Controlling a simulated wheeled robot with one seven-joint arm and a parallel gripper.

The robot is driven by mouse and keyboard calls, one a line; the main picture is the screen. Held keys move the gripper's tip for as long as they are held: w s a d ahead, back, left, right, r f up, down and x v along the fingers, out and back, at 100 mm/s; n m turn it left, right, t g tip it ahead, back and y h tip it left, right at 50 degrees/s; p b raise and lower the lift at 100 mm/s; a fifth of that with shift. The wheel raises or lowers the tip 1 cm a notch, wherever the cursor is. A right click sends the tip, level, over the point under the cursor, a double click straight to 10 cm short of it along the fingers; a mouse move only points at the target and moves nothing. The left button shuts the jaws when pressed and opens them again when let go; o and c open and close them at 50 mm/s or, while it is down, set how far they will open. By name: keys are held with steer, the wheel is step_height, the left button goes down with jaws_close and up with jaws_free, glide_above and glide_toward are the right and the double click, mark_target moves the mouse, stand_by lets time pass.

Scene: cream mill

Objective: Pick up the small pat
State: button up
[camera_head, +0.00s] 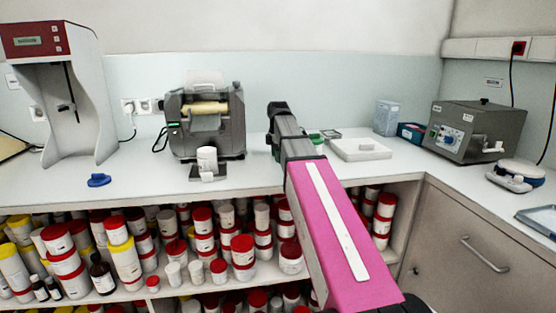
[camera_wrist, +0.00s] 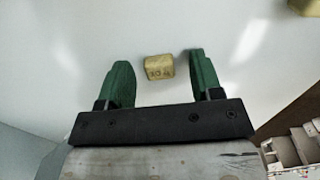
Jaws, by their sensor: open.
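The small pat (camera_wrist: 159,67) is a small yellowish block with dark marks on its near face. In the wrist view it lies on the white worktop (camera_wrist: 60,75). My gripper (camera_wrist: 159,60) is open, with its two green fingers on either side of the pat in the picture. I cannot tell how far the fingertips are above the worktop. In the head view I cannot make out the pat, and my arm covers part of the worktop.
Another yellowish piece (camera_wrist: 305,6) is cut off at the wrist view's top right corner. A grey mill (camera_head: 205,120) with a white tub (camera_head: 207,159) stands left of my arm. A white slab (camera_head: 360,149) lies right of it. Shelves of jars (camera_head: 205,240) are below the worktop's front edge.

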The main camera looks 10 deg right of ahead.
steer(key=c, duration=1)
step_height(320, 180, up, 10)
stand_by(0.3)
